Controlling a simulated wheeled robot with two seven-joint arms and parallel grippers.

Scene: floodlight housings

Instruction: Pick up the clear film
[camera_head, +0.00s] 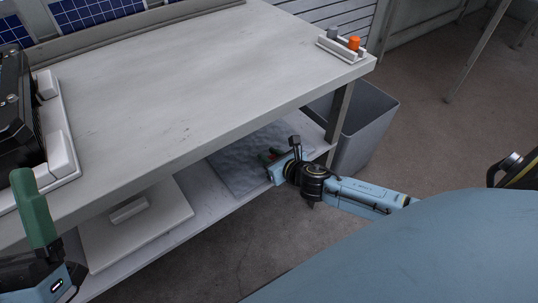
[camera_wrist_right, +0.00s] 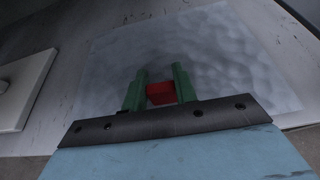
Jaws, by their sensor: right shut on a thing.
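The clear film (camera_head: 232,165) is a greyish, rippled, see-through sheet lying on the lower shelf under the workbench. It also fills much of the right wrist view (camera_wrist_right: 215,55). My right gripper (camera_head: 270,156) reaches in under the bench top at the film. In the right wrist view its green fingers (camera_wrist_right: 160,85) are shut on a small red block (camera_wrist_right: 160,93), which sits over the film's near part. I cannot tell whether the block is fastened to the film. My left gripper (camera_head: 35,205), with green fingers, is at the left edge; its jaw gap does not show.
The bench top (camera_head: 200,75) overhangs the shelf. A white board (camera_head: 150,235) with a small block lies left on the shelf. A grey bin (camera_head: 365,125) stands by the right bench leg. A small holder with an orange knob (camera_head: 354,43) sits at the top's right corner.

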